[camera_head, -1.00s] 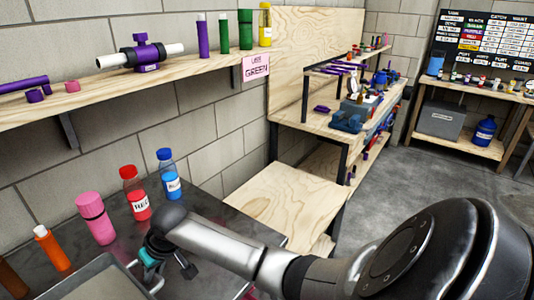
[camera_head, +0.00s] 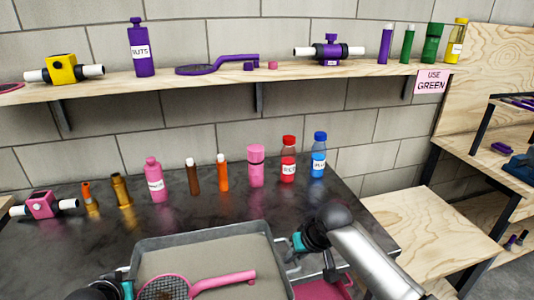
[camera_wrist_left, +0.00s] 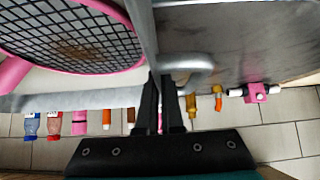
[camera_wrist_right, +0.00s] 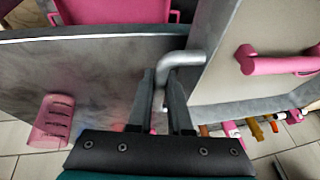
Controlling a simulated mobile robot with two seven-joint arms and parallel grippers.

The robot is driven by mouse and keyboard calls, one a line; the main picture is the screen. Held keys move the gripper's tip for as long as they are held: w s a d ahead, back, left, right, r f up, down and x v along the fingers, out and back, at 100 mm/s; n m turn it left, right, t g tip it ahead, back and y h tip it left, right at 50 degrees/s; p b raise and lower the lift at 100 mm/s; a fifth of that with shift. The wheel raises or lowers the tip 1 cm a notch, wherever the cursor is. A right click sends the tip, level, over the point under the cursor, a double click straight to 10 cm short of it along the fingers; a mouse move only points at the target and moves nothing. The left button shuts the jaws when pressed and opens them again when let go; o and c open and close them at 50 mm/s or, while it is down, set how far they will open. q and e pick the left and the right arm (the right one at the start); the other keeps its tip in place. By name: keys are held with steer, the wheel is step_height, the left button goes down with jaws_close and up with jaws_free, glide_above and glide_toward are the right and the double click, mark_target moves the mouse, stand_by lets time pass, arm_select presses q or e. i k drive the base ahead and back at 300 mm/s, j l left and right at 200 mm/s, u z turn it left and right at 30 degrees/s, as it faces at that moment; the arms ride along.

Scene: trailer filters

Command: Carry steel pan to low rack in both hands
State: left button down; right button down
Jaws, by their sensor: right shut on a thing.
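The steel pan (camera_head: 200,243) is at the bottom of the head view, at the front of the dark table, its front part cut off. A pink strainer with a dark mesh (camera_head: 205,285) lies in it. My right gripper (camera_head: 303,243) is shut on the pan's right handle, a bent grey bar that shows in the right wrist view (camera_wrist_right: 185,60). My left gripper (camera_head: 122,283) is at the pan's left side. In the left wrist view its narrow-set fingers close on the other grey handle (camera_wrist_left: 195,70). A low plywood rack (camera_head: 425,225) stands right of the table.
Several bottles and tubes, among them a red bottle (camera_head: 288,160) and a blue one (camera_head: 318,155), stand along the back of the dark table (camera_head: 85,240). A wall shelf (camera_head: 200,88) above holds purple and green items. A pink tray (camera_head: 325,290) is below the right gripper.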

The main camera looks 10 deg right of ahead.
mark_target(415, 226)
steer(key=k+z, duration=0.1)
steer(key=z, duration=2.85)
steer(key=i+j+u, duration=0.1)
steer(key=i, duration=0.8)
steer(key=i+j, duration=0.15)
steer(key=i, duration=0.75)
steer(key=j+u, duration=0.05)
